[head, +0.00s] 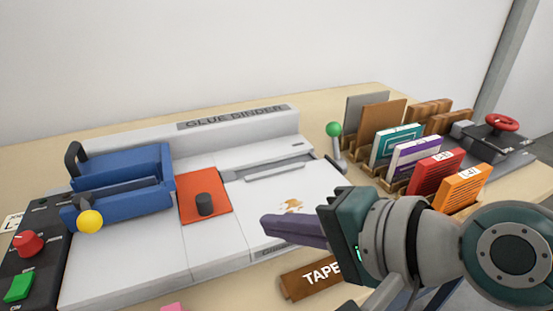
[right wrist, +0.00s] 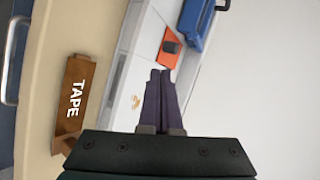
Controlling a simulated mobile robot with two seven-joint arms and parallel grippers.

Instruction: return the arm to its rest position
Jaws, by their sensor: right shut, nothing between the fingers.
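My right gripper (head: 268,224) is in the head view, at the end of my right arm coming in from the lower right. Its two purple fingers are shut together with nothing between them, over the right front part of the white glue binder (head: 130,265). The shut fingers (right wrist: 160,75) also show in the right wrist view, pointing toward the orange plate (right wrist: 170,48) with its dark knob.
A wooden TAPE sign (head: 300,282) stands close below my right gripper. A rack of upright books and cards (head: 435,172) and a green-knobbed lever (head: 334,130) stand behind my right arm. A blue clamp unit (head: 125,180) and a control panel (head: 30,260) are at left.

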